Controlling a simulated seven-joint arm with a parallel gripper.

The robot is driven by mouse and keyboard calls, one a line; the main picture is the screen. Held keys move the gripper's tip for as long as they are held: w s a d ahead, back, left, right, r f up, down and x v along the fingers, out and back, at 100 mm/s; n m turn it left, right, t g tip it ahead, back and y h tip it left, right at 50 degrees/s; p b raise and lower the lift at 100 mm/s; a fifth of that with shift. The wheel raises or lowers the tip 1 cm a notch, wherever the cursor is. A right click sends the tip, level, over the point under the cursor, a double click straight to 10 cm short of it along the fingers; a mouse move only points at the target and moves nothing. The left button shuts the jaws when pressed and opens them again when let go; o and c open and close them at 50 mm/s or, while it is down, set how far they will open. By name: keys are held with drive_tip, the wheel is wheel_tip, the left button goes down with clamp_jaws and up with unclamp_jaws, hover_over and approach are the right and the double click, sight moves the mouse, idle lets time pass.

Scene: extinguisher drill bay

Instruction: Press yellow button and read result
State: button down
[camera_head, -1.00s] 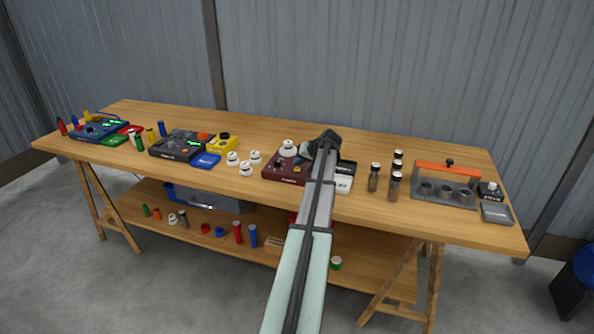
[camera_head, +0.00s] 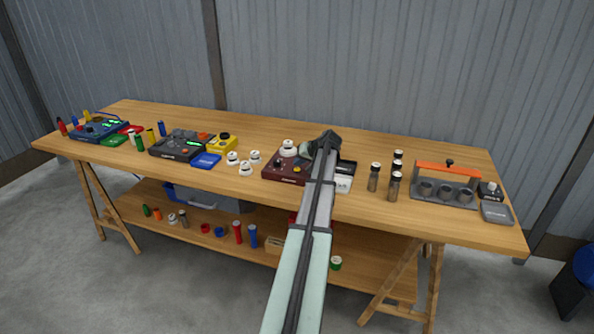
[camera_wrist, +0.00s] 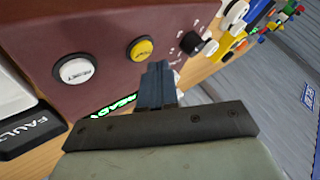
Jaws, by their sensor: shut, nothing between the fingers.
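The maroon device (camera_head: 283,166) stands on the workbench left of my forearm. In the wrist view its panel (camera_wrist: 100,30) fills the upper left, with a round yellow button (camera_wrist: 140,48) and a white RESET button (camera_wrist: 75,70) to its left. My gripper (camera_wrist: 156,72) is shut and empty. Its fingertips appear just below the yellow button in the picture; I cannot tell whether they touch the device. A green-lit display (camera_wrist: 113,105) is partly hidden by my gripper; the letters showing look like "READ".
A black FAULT tray (camera_wrist: 32,128) adjoins the device. White-capped pieces (camera_head: 246,168) stand to its left, brown vials (camera_head: 374,178) to the right of my arm. A grey rack with an orange bar (camera_head: 447,170) is farther right. Other devices (camera_head: 180,146) occupy the bench's left.

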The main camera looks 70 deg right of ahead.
sight(299, 170)
drive_tip(key=shift+f, duration=0.85)
idle(0.7)
drive_tip(key=shift+r, duration=0.15)
idle(0.3)
drive_tip(key=shift+r, duration=0.75)
drive_tip(key=shift+r, duration=2.5)
